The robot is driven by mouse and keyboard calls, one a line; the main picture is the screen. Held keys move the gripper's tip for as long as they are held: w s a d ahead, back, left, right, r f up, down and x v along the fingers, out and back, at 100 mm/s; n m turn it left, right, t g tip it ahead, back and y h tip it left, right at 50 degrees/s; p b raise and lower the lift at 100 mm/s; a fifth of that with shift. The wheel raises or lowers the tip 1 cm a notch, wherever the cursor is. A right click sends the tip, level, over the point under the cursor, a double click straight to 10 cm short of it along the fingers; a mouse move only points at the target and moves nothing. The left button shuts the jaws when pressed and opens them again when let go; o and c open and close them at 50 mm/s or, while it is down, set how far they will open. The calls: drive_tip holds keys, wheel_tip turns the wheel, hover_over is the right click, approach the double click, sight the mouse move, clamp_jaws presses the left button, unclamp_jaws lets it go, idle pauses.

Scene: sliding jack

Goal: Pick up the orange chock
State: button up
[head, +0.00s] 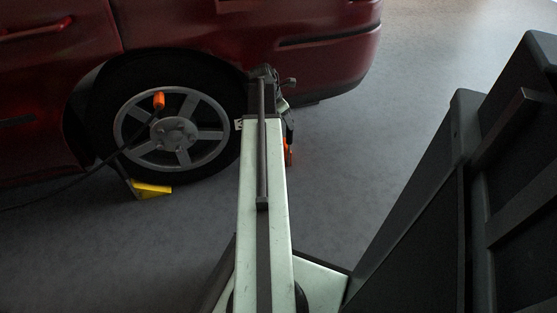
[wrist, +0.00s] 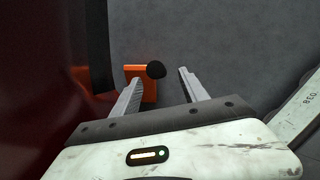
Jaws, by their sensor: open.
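The orange chock (wrist: 133,72) lies on the floor beside the dark tyre in the wrist view, with a round black knob at its right side. In the head view only a sliver of the orange chock (head: 288,155) shows to the right of my arm; the arm hides the rest. My gripper (wrist: 160,77) is open and empty. In the wrist view its left finger overlaps the orange body, and the knob appears between the two fingers. I cannot tell how high the fingers are above the chock. My fingertips are not clearly visible in the head view.
A dark red car (head: 330,50) stands close to my gripper, its wheel (head: 175,130) left of my arm. A yellow chock (head: 152,190) sits at that wheel's left. An orange piece (head: 158,101) on a black cable or rod crosses the wheel. Floor behind the car is clear.

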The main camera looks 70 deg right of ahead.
drive_tip(key=b+x, duration=0.4)
drive_tip(key=x, duration=0.1)
drive_tip(key=shift+d+f+b, duration=0.3)
drive_tip(key=shift+f+b, duration=0.05)
drive_tip(key=shift+r, duration=0.2)
clamp_jaws()
idle(0.9)
